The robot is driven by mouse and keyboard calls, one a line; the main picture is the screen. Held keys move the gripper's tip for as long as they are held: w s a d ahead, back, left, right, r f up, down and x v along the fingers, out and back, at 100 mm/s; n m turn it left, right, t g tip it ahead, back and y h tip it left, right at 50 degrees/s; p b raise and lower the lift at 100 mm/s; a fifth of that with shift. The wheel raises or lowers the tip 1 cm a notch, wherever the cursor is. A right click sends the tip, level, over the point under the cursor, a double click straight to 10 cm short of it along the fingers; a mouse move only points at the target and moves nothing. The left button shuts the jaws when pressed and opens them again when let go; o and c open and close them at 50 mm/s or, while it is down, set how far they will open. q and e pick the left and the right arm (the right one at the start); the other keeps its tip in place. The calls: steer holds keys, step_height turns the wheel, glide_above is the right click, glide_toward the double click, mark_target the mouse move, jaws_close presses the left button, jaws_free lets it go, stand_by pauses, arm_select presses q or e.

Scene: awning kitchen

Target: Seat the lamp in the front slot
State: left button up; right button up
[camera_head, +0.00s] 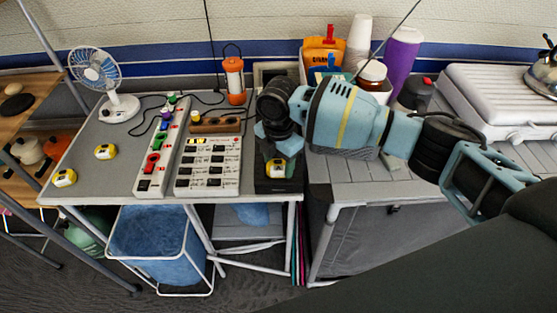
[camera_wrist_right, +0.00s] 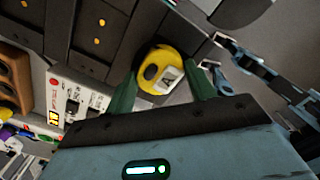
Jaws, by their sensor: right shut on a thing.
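My right gripper (camera_head: 277,157) reaches down over the front end of a long dark rack (camera_head: 264,186). It is shut on a round yellow lamp (camera_head: 277,169) with a pale face. The rack (camera_wrist_right: 95,35) there has dark compartments with small orange dots. The lamp is at the rack's front part; I cannot tell whether it touches the slot floor. Two similar yellow lamps lie on the grey table, one near its front-left corner (camera_head: 65,177), one farther back (camera_head: 105,151). My left gripper is not in view.
Left of the rack stand a white switch panel (camera_head: 209,167) and a strip with coloured knobs (camera_head: 158,160). An orange lantern (camera_head: 234,80) and a fan (camera_head: 100,75) stand behind. A purple bottle (camera_head: 400,55) and cups stand beyond my arm. The table's left part is mostly clear.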

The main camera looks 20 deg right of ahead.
steer(key=o, duration=1.2)
steer(key=shift+f, duration=0.1)
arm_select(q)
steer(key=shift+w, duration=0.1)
arm_select(e)
steer(key=shift+o, duration=0.2)
steer(key=shift+r+p, duration=1.5)
steer(key=shift+r, duration=2.05)
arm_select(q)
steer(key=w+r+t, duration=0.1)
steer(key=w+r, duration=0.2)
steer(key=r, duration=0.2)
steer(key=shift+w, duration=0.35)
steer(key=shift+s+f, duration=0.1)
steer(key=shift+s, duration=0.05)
arm_select(e)
steer(key=shift+s+f, duration=0.1)
